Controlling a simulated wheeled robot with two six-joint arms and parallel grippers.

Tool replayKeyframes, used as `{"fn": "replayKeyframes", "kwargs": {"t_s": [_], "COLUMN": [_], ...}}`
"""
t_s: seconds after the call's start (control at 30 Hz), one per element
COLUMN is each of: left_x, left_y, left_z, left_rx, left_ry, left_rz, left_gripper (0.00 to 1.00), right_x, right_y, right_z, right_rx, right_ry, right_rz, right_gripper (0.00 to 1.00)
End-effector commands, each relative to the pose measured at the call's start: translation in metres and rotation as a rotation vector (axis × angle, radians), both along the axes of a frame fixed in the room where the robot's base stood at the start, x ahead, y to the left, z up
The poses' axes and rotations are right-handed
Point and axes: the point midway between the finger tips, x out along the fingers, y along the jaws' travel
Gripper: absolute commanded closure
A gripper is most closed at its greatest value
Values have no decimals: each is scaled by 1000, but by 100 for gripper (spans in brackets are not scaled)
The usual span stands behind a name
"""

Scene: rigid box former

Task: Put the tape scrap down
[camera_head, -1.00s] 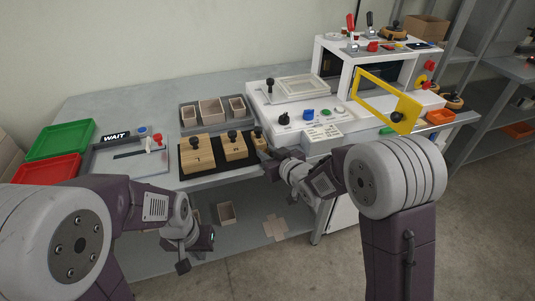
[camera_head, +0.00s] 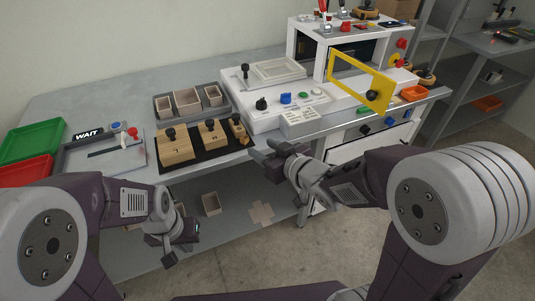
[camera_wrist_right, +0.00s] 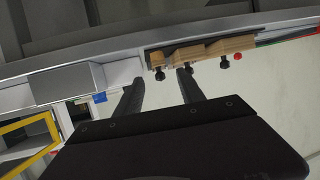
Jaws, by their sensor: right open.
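I cannot make out a tape scrap in either view. My right gripper (camera_head: 268,154) is open at the table's front edge, just right of the wooden blocks. In the right wrist view its two dark fingers (camera_wrist_right: 158,90) are apart, with nothing visible between them. My left gripper (camera_head: 180,244) hangs low in front of the table, and its jaw opening is unclear.
Wooden blocks with black knobs (camera_head: 176,147) sit on a black mat. Green (camera_head: 34,140) and red (camera_head: 26,170) trays are at left. The white machine (camera_head: 262,118) has a yellow-framed door (camera_head: 359,79). A flat box blank (camera_head: 261,213) and a small open box (camera_head: 211,204) lie below.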

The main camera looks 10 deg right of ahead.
Motion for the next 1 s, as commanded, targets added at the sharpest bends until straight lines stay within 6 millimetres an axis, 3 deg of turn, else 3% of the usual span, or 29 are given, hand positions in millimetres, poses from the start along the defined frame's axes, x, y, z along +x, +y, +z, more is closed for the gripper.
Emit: {"fn": "replayKeyframes", "kwargs": {"t_s": [0.03, 0.13, 0.57, 0.63, 0.7, 0.77, 0.8, 0.9, 1.0], "left_x": [0, 0, 1, 1, 1, 1, 1, 1, 0], "left_y": [0, 0, 0, 0, 0, 0, 0, 0, 0], "left_z": [-17, -25, -27, -27, -27, -27, -27, -27, -27], "left_rx": [0, 0, 0, 0, 0, 0, 0, 0, 0], "left_ry": [0, -1, -2, -2, -1, -1, -1, -1, -1], "left_rz": [0, 0, 0, 0, 0, 0, 0, 0, 0], "left_gripper": [100, 100, 100, 100, 100, 100, 100, 100, 100], "right_x": [-2, -7, -10, -9, -19, -44, -66, -125, -164], "right_y": [-2, -5, -12, -34, -73, -105, -120, -136, -135], "right_z": [-7, -3, -2, -25, -68, -107, -130, -166, -179], "right_rx": [0, -5, -16, -62, -138, -200, -232, -265, -264], "right_ry": [-7, -6, 12, 90, 259, 448, 578, 868, 1045], "right_rz": [-1, -5, -27, -104, -236, -341, -391, -454, -463], "right_gripper": [54, 54, 54, 54, 54, 54, 54, 54, 54]}}
